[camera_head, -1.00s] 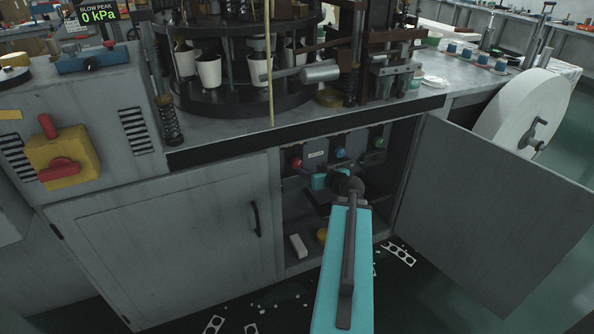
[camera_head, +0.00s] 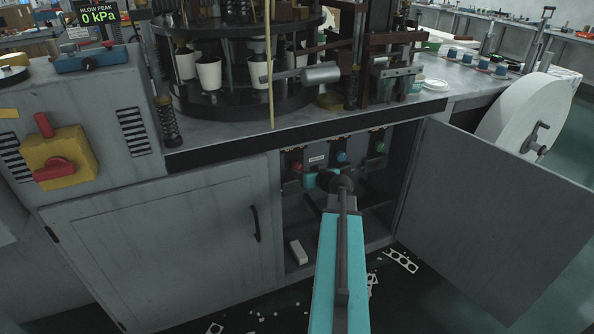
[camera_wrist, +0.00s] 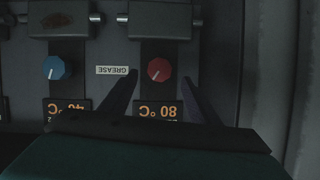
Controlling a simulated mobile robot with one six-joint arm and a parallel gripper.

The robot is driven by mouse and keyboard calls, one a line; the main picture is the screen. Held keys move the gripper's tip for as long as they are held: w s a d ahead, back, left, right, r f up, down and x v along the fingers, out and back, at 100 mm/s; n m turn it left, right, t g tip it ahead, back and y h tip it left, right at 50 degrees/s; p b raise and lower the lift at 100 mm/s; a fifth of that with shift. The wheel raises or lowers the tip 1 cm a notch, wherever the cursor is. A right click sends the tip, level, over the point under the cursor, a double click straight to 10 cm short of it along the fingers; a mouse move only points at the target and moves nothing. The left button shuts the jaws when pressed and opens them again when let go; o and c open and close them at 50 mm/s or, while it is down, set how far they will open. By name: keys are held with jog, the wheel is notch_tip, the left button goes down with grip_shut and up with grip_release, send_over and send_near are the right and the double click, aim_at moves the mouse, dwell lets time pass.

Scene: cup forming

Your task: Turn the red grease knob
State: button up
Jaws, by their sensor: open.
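The red grease knob (camera_head: 296,167) is the left knob in the open cabinet under the machine. My gripper (camera_wrist: 160,80) is open, with one dark finger on each side of the knob's lower part. I cannot tell whether either finger touches it. In the head view my gripper (camera_head: 320,181) is just right of the red knob and partly hidden by my wrist.
A blue knob (camera_head: 341,157) and a green knob (camera_head: 380,147) sit to the right; the blue knob also shows in the wrist view (camera_wrist: 54,68). The open cabinet door (camera_head: 490,220) stands right of my arm, and the closed door (camera_head: 160,245) is at left.

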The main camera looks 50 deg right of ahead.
aim_at(297, 169)
jog(key=shift+p+x, duration=0.3)
jog(key=shift+x, duration=2.5)
jog(key=c, duration=1)
jog(key=shift+a+f, duration=0.1)
jog(key=shift+a, duration=0.1)
jog(key=shift+c, duration=0.3)
jog(key=shift+d, duration=0.1)
jog(key=shift+b, duration=0.35)
